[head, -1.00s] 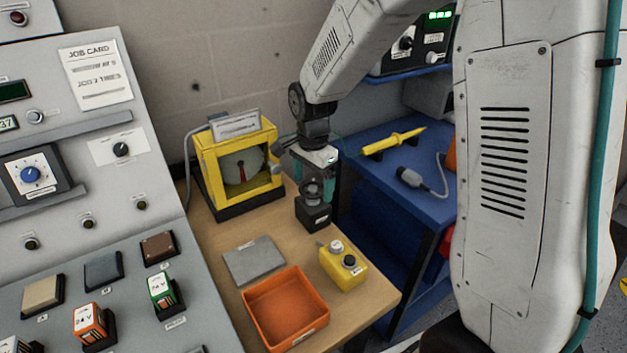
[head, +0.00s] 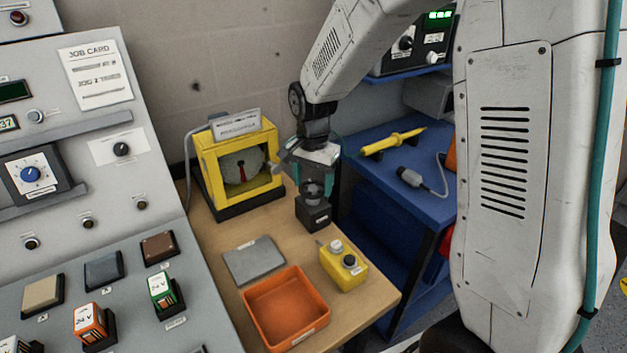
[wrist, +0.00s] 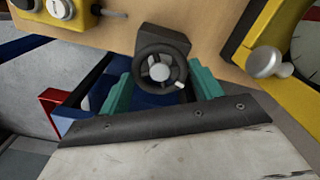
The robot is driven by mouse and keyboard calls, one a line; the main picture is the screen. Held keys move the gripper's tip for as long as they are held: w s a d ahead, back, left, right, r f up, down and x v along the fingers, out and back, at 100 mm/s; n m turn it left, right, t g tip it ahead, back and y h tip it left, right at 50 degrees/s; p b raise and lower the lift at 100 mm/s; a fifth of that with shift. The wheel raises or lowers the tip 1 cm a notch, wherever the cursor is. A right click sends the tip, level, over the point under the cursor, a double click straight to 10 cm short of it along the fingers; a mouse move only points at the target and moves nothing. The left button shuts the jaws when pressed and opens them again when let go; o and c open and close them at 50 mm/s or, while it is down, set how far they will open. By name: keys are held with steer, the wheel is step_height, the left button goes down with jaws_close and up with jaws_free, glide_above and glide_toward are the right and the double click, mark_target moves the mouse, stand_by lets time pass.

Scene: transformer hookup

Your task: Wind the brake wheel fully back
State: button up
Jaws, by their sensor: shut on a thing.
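The brake wheel (wrist: 158,52) is a dark spoked ring with a pale hub. It stands on a small black block (head: 314,215) on the wooden bench, and the wheel's top shows in the head view (head: 314,187). My gripper (wrist: 162,75) has its teal fingers on opposite sides of the wheel and is shut on its rim. In the head view my gripper (head: 315,178) points down over the wheel and hides part of it. A small light mark shows on the wheel's right side in the wrist view.
A yellow-framed gauge (head: 205,160) with a silver knob stands left of the wheel. A yellow button box (head: 343,272), an orange tray (head: 252,318) and a grey plate (head: 254,261) lie in front. A blue cart (head: 440,190) with a yellow probe (head: 395,141) is to the right.

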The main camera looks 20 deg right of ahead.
mark_target(313, 187)
steer(key=shift+n, duration=1.2)
steer(key=shift+w, duration=0.1)
steer(key=o, duration=1)
step_height(313, 187, up, 8)
steer(key=shift+f, duration=0.1)
steer(key=shift+n, duration=0.3)
